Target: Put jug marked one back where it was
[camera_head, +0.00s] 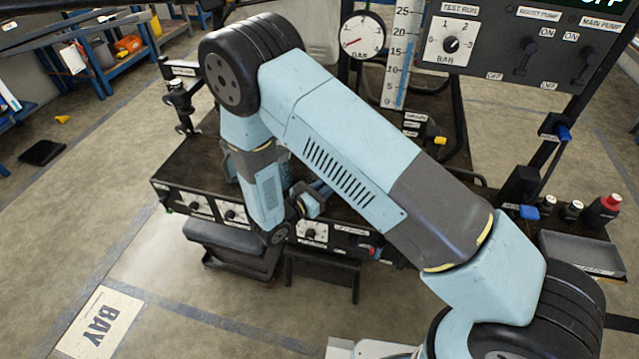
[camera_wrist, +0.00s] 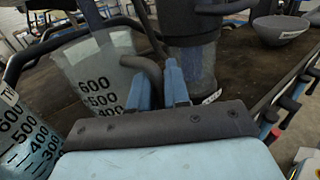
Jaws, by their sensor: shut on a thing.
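In the wrist view my gripper (camera_wrist: 156,80) has its two blue fingers closed around the grey curved handle of a clear graduated jug (camera_wrist: 95,68). The jug shows marks such as 600, 500 and 400 and leans in the picture. I cannot read a number label on it. A second graduated jug (camera_wrist: 28,140), with blue-tinted contents, stands at the left edge; its label is cut off. In the head view my arm covers most of the work area. The jugs cannot be made out there.
A dark cylinder with a clear lower part (camera_wrist: 190,58) stands close beyond the fingers. A grey bowl (camera_wrist: 281,28) sits further right on the dark bench (camera_wrist: 243,62). In the head view, a grey tray (camera_head: 580,252) and small bottles lie at right, below the gauge panel (camera_head: 525,55).

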